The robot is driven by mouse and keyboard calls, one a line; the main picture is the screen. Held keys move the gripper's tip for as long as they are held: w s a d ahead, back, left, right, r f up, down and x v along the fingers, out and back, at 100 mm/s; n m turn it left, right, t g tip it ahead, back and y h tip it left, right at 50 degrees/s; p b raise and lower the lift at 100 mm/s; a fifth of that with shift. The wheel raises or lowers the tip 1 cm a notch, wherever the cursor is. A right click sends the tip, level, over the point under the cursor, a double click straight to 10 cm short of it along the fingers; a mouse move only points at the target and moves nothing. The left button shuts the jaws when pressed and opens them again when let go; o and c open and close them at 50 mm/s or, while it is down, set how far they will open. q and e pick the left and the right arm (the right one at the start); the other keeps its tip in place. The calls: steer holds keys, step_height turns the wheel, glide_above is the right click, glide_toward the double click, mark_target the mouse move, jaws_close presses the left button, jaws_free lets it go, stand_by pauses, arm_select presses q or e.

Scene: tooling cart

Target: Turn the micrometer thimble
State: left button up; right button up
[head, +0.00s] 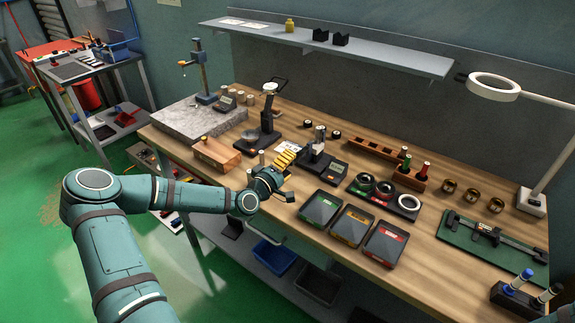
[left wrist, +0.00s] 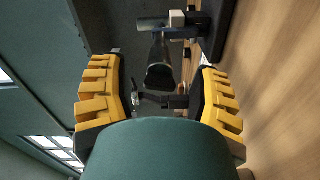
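My left gripper (head: 284,172) is over the front edge of the wooden bench, just left of a small dark stand with a metal device (head: 317,154), which looks like the micrometer in its holder. In the left wrist view my left gripper (left wrist: 160,98) has its yellow fingers wide apart, with nothing held between them. Beyond the fingers, roughly centred, is a dark tapered part (left wrist: 159,68) with a grey cylinder (left wrist: 154,22) above it. I cannot tell for sure which part is the thimble. My right gripper is not in view.
A black press-like stand (head: 266,122) is behind my left gripper, and a wooden block (head: 216,153) is to its left. Three trays with green, yellow and red labels (head: 352,226) lie to the right. A ring-lamp (head: 494,87) overhangs the right side.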

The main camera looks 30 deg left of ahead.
arm_select(q)
steer(key=s, duration=1.2)
steer(key=shift+a, duration=0.45)
stand_by(1.1)
